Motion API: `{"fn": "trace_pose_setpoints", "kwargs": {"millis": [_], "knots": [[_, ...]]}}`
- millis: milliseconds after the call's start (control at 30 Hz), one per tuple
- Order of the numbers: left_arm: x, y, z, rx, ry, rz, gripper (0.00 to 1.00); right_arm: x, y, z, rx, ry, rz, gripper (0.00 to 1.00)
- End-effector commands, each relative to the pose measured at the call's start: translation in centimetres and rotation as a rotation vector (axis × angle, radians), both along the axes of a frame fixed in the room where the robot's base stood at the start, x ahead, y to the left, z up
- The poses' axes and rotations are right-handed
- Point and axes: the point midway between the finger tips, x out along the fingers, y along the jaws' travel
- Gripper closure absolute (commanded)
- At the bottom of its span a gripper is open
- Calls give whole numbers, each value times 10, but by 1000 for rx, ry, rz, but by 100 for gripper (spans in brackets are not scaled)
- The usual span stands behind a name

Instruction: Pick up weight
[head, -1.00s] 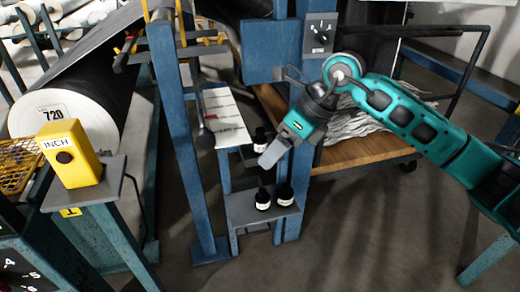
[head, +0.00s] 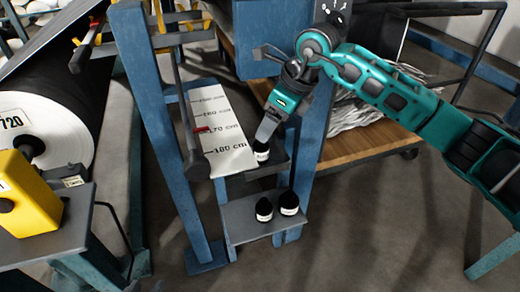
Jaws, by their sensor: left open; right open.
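Small black weights with white labels stand on two grey shelves of a blue frame. One weight (head: 261,155) is on the upper shelf (head: 278,168). Two more, a left weight (head: 264,211) and a right weight (head: 289,204), stand upright on the lower shelf (head: 240,222). My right gripper (head: 264,138) comes in from the right and points down at the upper weight. Its fingertips are at the top of that weight and overlap it in the picture; I cannot tell whether they touch. The gripper is open. My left gripper is not in view.
Blue posts (head: 165,140) flank the shelves. A white measuring scale (head: 215,125) slopes beside the upper shelf. A yellow box (head: 28,195) stands at the left, in front of a large roll (head: 50,135). A wooden cart (head: 365,145) is behind my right arm.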

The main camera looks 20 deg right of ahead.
Motion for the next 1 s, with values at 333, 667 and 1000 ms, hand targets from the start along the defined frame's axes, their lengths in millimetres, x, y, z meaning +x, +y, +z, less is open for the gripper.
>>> {"fn": "trace_pose_setpoints", "kwargs": {"millis": [333,667,1000], "knots": [[2,-5,-2,-14,-7,-3,57,11,11,-34,2,1,1,28],[5,-10,-5,-23,-13,-11,57,26,24,-71,2,0,-1,28],[5,-11,-4,-22,-10,-13,57,27,24,-72,1,-1,0,36]]}}
